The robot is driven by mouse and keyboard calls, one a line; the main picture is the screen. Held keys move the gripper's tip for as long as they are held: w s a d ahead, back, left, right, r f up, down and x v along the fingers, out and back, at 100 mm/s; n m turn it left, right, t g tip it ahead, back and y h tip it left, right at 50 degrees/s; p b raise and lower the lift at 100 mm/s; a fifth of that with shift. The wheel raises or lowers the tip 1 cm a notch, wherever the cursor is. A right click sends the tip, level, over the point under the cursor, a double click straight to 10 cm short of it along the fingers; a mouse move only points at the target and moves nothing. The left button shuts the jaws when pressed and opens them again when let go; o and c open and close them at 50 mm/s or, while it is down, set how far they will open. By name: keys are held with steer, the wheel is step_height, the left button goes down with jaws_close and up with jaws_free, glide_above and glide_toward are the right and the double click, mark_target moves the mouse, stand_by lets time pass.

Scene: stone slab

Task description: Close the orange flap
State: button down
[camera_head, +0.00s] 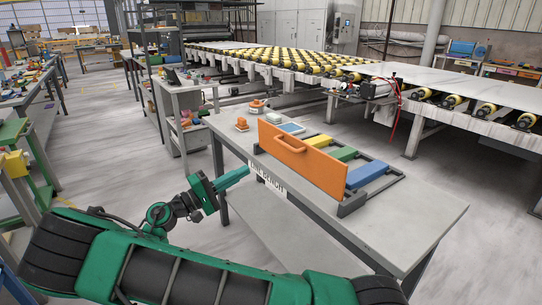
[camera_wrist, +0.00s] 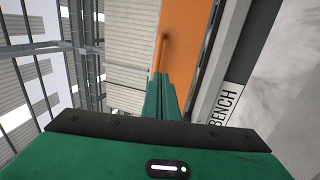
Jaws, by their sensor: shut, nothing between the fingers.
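The orange flap (camera_head: 302,159) stands upright along the near side of a dark frame on the grey workbench (camera_head: 420,205). A bar handle (camera_head: 282,137) is on its outer face, near the upper left. My gripper (camera_head: 242,173) is shut and empty, in front of the bench's near left edge and apart from the flap in the head view. In the wrist view the flap (camera_wrist: 183,40) fills the upper middle, with its handle (camera_wrist: 160,52) at its left edge. My gripper's green fingers (camera_wrist: 162,97) point up toward it and overlap its lower part.
Yellow (camera_head: 318,141), green (camera_head: 343,154) and blue (camera_head: 367,173) blocks lie behind the flap. A label reading BENCH (camera_wrist: 222,103) is on the bench edge. The bench's right end is clear.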

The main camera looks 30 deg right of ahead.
steer(key=x, duration=1.3)
steer(key=shift+d+r, duration=0.3)
steer(key=shift+w+r, duration=0.1)
steer(key=shift+r, duration=0.05)
